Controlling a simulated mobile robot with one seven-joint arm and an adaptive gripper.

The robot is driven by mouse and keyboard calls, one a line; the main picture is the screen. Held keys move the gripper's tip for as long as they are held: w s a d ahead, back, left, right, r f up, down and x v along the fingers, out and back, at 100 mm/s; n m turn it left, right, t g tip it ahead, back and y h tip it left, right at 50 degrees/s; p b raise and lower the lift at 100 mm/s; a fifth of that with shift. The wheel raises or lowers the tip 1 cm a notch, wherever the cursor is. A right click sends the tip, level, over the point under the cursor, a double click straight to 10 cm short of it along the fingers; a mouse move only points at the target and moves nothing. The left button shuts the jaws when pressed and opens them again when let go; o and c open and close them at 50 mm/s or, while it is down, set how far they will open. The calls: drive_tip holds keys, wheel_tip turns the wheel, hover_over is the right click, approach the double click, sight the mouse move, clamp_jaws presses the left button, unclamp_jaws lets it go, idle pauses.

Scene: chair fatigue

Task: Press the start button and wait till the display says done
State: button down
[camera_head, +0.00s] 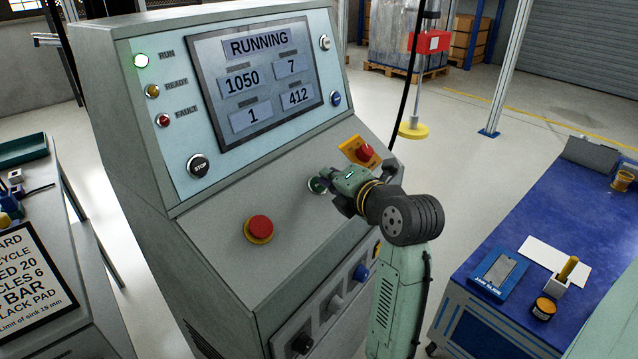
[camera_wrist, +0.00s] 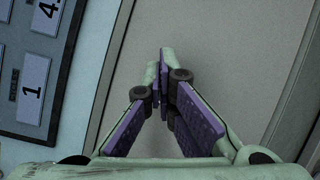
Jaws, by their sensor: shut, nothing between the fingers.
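The control console's display (camera_head: 259,80) reads RUNNING, with the numbers 1050, 7, 1 and 412 below. The green RUN lamp (camera_head: 141,60) is lit brightly. In the wrist view the closed fingers (camera_wrist: 163,62) point at the bare grey panel, and the display's edge (camera_wrist: 62,70) shows at the left.
A red mushroom button (camera_head: 260,228) is on the panel to the left, and another red button (camera_head: 365,152) on a yellow plate is just beyond my gripper. A black STOP button (camera_head: 198,165) is below the lamps. A blue workbench (camera_head: 545,215) stands at right.

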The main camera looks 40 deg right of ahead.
drive_tip(key=shift+s+d+r, duration=0.1)
drive_tip(key=shift+s+r, duration=0.2)
drive_tip(key=shift+r, duration=0.15)
drive_tip(key=shift+r, duration=0.1)
drive_tip(key=s+r, duration=0.1)
drive_tip(key=r+p, duration=0.1)
drive_tip(key=s+r, duration=0.1)
drive_tip(key=r, duration=0.1)
drive_tip(key=shift+s+d+p, duration=0.3)
drive_tip(key=shift+d+p, duration=0.05)
drive_tip(key=shift+d, duration=0.05)
idle(0.7)
